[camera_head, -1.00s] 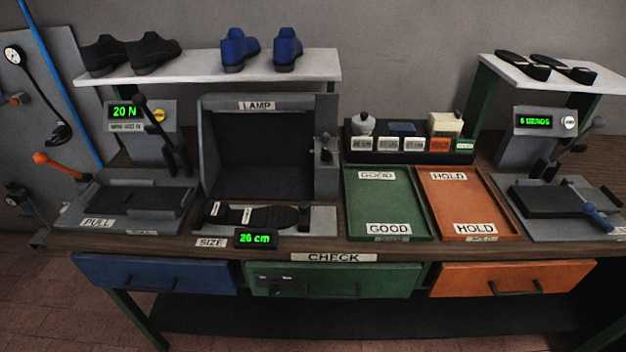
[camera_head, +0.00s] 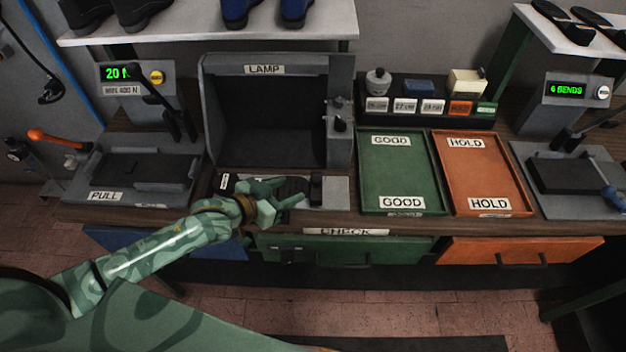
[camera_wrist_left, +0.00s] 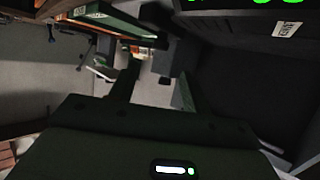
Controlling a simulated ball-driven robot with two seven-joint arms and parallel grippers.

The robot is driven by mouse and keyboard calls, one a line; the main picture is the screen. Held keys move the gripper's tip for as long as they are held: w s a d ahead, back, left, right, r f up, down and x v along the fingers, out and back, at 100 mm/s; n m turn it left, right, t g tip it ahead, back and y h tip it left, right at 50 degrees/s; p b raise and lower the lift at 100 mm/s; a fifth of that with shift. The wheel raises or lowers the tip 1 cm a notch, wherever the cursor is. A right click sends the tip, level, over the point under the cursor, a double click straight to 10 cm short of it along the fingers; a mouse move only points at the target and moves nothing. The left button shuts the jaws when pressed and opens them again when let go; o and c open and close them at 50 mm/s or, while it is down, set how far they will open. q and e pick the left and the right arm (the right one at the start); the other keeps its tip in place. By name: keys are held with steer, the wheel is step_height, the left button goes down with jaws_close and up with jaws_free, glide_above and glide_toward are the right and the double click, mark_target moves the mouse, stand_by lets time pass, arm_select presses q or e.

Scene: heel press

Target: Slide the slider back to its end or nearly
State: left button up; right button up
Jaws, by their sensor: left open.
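The size gauge is a grey plate (camera_head: 336,192) at the bench front below the lamp box, with a dark sole lying along it. Its slider (camera_head: 316,188) is a small upright black block near the plate's right part, by the sole's right end. My left gripper (camera_head: 287,193) is open, over the middle of the gauge, its fingers pointing right toward the slider. I cannot tell whether it touches. My forearm and hand hide part of the sole and the size display. The gripper's fingers (camera_wrist_left: 155,92) also show apart in the left wrist view. My right gripper is not in view.
The lamp box (camera_head: 265,125) stands right behind the gauge. The pull tester (camera_head: 140,175) is at left. The green GOOD tray (camera_head: 392,170) and orange HOLD tray (camera_head: 480,175) lie to the right. Drawers run along the bench front.

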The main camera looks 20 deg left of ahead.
mark_target(315, 180)
arm_select(q)
steer(key=b+x, duration=0.1)
steer(key=x, duration=0.7)
steer(key=shift+w+f+b, duration=0.1)
steer(key=shift+f+b, duration=0.1)
steer(key=shift+b, duration=0.2)
steer(key=shift+w+d+f, duration=0.1)
steer(key=shift+w+d, duration=0.15)
steer(key=shift+w, duration=0.05)
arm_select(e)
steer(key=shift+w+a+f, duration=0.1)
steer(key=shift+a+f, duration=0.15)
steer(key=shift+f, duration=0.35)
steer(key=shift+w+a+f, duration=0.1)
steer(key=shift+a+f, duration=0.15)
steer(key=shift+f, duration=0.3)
